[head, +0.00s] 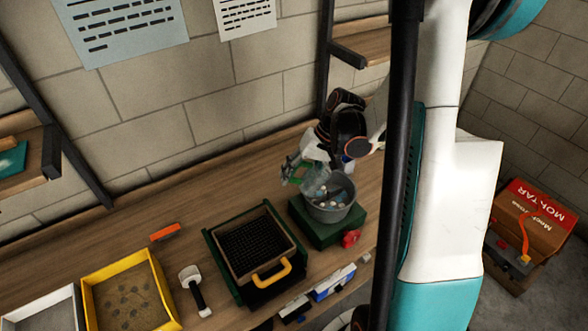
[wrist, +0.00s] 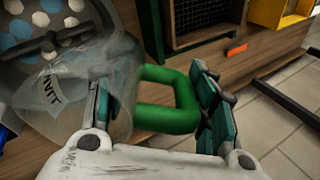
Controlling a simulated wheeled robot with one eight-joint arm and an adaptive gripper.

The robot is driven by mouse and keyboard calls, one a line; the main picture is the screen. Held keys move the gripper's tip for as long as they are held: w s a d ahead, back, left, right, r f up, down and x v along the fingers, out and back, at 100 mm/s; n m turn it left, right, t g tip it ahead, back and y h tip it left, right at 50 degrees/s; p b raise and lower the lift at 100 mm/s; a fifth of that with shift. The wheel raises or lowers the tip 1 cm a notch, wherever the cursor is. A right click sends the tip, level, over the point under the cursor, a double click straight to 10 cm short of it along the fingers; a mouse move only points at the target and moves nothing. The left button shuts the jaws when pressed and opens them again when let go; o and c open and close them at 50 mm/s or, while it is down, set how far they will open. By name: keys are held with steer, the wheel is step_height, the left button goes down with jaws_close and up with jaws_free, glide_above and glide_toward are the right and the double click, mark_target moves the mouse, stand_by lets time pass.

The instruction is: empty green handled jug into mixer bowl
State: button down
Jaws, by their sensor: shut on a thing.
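The clear jug (head: 316,183) is tipped over the grey mixer bowl (head: 328,213). In the wrist view its see-through body (wrist: 100,98) is at the left, with printed lettering on it. Its green handle (wrist: 172,123) lies between the fingers of my gripper (wrist: 152,90), which is shut on it. In the head view my gripper (head: 299,166) is small, behind and left of the bowl. White and blue round pieces lie in the bowl, which also shows at the upper left of the wrist view (wrist: 50,30). Whether anything remains inside the jug is unclear.
The bowl stands on a green base with a red knob (head: 351,238). Left of it are a dark mesh sieve (head: 252,246) with a yellow handle, an orange block (head: 165,232), a scoop (head: 194,287) and a yellow tray (head: 88,298). My arm blocks the right side.

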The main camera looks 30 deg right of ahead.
steer(key=shift+d+r+g+h+p, duration=0.15)
steer(key=shift+g+h+p, duration=0.25)
steer(key=shift+h+p, duration=0.6)
steer(key=shift+s+d+f+g+h+p, duration=0.2)
steer(key=shift+d+g+h+p, duration=0.15)
steer(key=shift+h, duration=0.4)
steer(key=shift+s+d+f+g+h+p, duration=0.1)
steer(key=shift+d+f+g+h+p, duration=0.15)
steer(key=shift+h+p, duration=0.35)
